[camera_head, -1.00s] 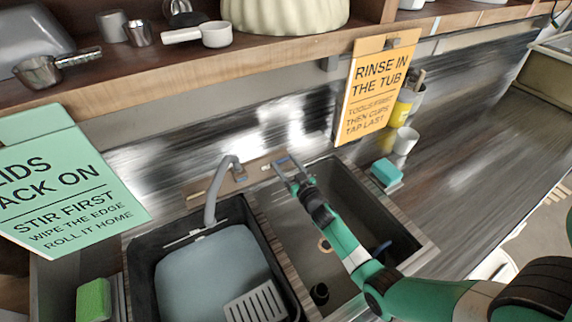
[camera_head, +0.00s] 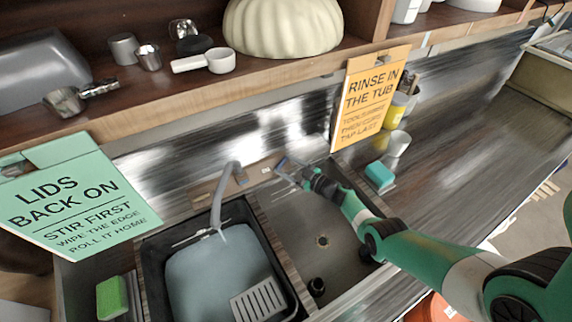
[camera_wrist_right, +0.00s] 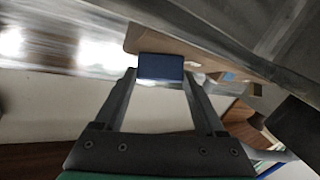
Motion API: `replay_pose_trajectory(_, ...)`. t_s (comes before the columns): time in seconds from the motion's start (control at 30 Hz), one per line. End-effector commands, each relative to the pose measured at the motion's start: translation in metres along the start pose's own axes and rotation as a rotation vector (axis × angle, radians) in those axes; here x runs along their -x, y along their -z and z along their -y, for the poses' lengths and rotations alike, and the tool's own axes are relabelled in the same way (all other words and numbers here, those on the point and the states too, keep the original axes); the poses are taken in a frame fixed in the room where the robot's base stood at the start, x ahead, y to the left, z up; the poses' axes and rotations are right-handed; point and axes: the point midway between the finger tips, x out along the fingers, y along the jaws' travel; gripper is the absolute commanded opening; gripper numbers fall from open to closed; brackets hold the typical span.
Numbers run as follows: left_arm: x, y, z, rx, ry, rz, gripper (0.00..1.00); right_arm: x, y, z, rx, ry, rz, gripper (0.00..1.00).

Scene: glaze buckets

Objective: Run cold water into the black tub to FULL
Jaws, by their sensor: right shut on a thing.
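The black tub (camera_head: 152,268) sits in the left sink basin with grey-blue water (camera_head: 205,270) in it. A pale slotted piece (camera_head: 258,301) shows at its near right corner. The grey tap spout (camera_head: 217,200) curves over the tub's back edge; I cannot tell whether water is running. My right gripper (camera_head: 285,166) is at the tap ledge, right of the spout. In the right wrist view its fingers are shut on a blue tap handle (camera_wrist_right: 161,67). A FULL mark cannot be read. My left gripper is out of view.
A green sponge (camera_head: 112,298) lies left of the tub, a teal sponge (camera_head: 379,175) to the right. The orange sign (camera_head: 368,98) and green sign (camera_head: 80,195) hang from the shelf.

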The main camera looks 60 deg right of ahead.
Motion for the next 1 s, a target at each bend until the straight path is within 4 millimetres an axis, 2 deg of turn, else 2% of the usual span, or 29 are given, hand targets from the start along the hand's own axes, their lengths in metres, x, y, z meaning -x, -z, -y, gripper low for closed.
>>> replay_pose_trajectory(0.4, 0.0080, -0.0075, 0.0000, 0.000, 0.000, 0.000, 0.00, -0.0006, -0.0006, -0.0036, 0.125, 0.166, -0.001, 0.17)
replay_pose_trajectory(0.93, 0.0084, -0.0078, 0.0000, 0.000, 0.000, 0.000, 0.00, -0.0007, 0.0001, -0.0040, 0.141, 0.187, 0.000, 0.17)
replay_pose_trajectory(0.97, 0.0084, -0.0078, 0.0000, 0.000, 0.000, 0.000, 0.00, -0.0007, 0.0001, -0.0040, 0.141, 0.187, 0.000, 0.76)
replay_pose_trajectory(1.0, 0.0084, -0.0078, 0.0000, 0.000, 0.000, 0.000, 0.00, -0.0007, 0.0001, -0.0040, 0.141, 0.187, 0.000, 0.83)
